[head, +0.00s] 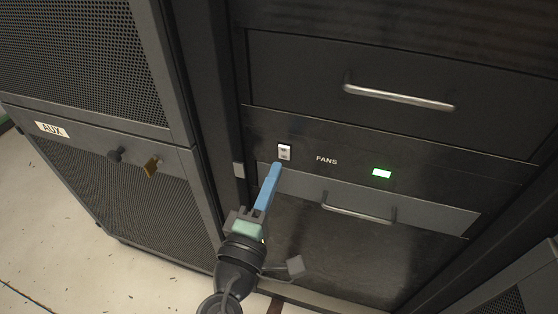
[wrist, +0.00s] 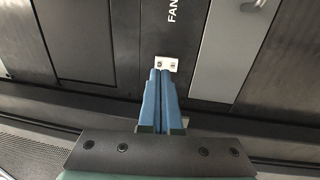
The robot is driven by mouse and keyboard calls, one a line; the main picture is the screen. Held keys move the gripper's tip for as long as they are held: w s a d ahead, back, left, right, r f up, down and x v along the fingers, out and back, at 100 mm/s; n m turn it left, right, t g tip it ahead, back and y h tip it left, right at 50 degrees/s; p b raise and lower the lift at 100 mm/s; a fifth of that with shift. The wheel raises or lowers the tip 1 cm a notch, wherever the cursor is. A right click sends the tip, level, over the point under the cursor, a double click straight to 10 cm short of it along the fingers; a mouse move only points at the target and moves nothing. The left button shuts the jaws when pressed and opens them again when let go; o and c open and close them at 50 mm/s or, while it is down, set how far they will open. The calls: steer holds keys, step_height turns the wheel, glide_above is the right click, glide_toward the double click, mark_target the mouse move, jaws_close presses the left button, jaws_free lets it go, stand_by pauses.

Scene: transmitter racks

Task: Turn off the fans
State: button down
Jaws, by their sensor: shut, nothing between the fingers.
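The fans switch (head: 284,152) is a small white plate on the dark rack panel, left of the white word FANS (head: 326,160). A lit green indicator (head: 382,173) sits further right on the same panel. My gripper (head: 275,168) has blue fingers that are shut and empty, with the tips just below the switch in the head view. In the wrist view the switch (wrist: 166,64) shows right at the tips of my gripper (wrist: 161,72). I cannot tell whether the tips touch it, nor which way the switch is set.
A drawer handle (head: 400,97) is above the panel and another handle (head: 357,208) is below it. The AUX cabinet (head: 75,139) with a black knob (head: 115,155) and a brass knob (head: 152,165) stands at the left. Pale floor shows at the lower left.

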mark_target(284, 150)
steer(key=shift+x, duration=1.7)
steer(key=shift+r, duration=0.1)
